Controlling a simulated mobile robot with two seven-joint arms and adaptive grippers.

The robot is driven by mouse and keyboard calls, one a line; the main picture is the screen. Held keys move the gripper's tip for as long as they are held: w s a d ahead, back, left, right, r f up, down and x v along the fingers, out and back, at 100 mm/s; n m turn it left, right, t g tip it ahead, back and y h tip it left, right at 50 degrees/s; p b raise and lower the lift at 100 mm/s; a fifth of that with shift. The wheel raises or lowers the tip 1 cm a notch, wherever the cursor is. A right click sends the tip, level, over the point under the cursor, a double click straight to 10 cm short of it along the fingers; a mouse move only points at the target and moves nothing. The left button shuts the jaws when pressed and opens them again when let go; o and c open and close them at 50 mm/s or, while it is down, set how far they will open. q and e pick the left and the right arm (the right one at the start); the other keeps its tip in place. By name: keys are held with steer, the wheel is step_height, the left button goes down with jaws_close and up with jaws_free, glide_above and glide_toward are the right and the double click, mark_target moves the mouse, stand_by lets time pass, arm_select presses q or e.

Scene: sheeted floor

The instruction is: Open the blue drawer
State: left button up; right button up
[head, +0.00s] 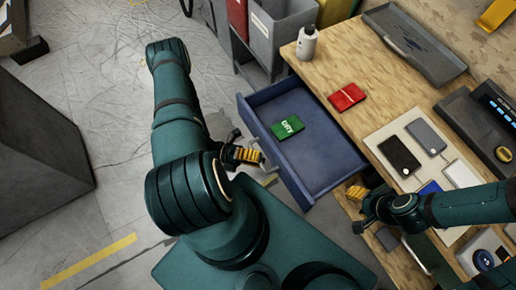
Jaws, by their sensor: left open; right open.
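The blue drawer (327,169) stands pulled out from under the wooden bench, its inside in plain view. A green packet (287,128) with white lettering lies in it. The drawer's pale handle (262,150) is on its front face, towards me. My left gripper (257,157) is open, with its yellow ribbed fingertips right at the handle; I cannot tell whether they touch it. My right gripper (355,190) is open and empty, near the drawer's lower right corner and beside the bench edge.
The wooden bench top (330,73) holds a white bottle (306,43), a red packet (347,97), phones on a pale board (399,156) and a grey tray (412,44). Grey bins (279,37) stand beyond the drawer. A dark block (38,150) stands at left on otherwise open floor.

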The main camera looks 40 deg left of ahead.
arm_select(q)
steer(key=shift+a, duration=0.1)
steer(key=v, duration=1.1)
steer(key=shift+s+a, duration=0.25)
steer(key=shift+a, duration=0.1)
